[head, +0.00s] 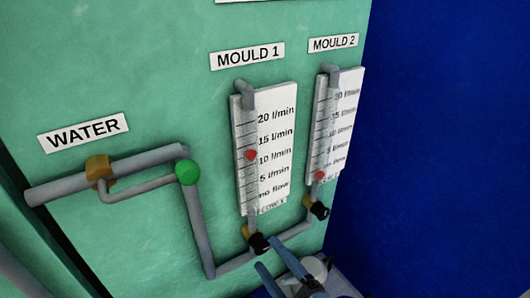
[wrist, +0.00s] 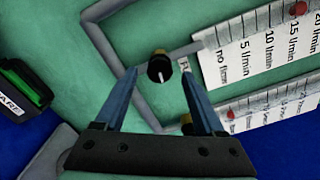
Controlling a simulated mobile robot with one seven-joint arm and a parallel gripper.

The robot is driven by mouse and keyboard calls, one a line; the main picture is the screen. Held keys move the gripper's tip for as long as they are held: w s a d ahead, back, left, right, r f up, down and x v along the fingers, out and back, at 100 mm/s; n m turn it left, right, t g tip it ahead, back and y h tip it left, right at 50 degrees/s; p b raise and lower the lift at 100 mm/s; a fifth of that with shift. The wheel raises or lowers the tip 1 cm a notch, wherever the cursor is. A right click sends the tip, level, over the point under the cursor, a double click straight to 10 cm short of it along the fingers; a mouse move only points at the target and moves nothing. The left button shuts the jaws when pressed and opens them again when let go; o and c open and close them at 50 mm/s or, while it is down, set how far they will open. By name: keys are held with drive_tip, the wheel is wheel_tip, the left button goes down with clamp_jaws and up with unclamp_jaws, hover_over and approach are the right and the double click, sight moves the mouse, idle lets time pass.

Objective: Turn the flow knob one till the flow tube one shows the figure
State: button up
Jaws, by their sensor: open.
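Flow tube one (head: 246,185) stands under the MOULD 1 label on a white scale plate. Its red float (head: 251,155) sits a little above the 10 l/min mark in the head view. Flow knob one (head: 258,243), black with a brass collar and a pale line on its face, is at the foot of that tube. In the wrist view the knob (wrist: 160,70) appears between the two blue fingertips. My gripper (wrist: 158,74) is open, with a visible gap on each side of the knob. In the head view its fingers (head: 265,256) are just below the knob; contact cannot be told.
Flow tube two (head: 319,130) is to the right, its red float near no flow, with its own black knob (head: 319,210) below. A dark box (wrist: 22,95) shows at the wrist view's left.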

drive_tip(key=shift+v, duration=2.35)
drive_tip(key=shift+s, duration=0.1)
drive_tip(key=b+v, duration=0.4)
drive_tip(key=v, duration=0.8)
drive_tip(key=w+a+r+n+t+h, duration=0.25)
drive_tip(key=w+r+n, duration=0.25)
drive_tip(key=w+r, duration=0.4)
drive_tip(key=w+a+r+n+t+h, duration=0.1)
drive_tip(key=w+r+n+h, duration=0.4)
drive_tip(key=r, duration=0.6)
drive_tip(key=s+a+r+n+t+h, duration=0.1)
drive_tip(key=s+r+n+t, duration=0.1)
drive_tip(key=r, duration=0.6)
drive_tip(key=s+a+r+n+t+h, duration=0.1)
drive_tip(key=s+r+t, duration=0.3)
drive_tip(key=r, duration=0.5)
drive_tip(key=s+a+r+n+t+h, duration=0.1)
drive_tip(key=s+a+r+n+t, duration=0.2)
drive_tip(key=r, duration=0.6)
drive_tip(key=shift+a+n, duration=0.15)
drive_tip(key=shift+n, duration=0.15)
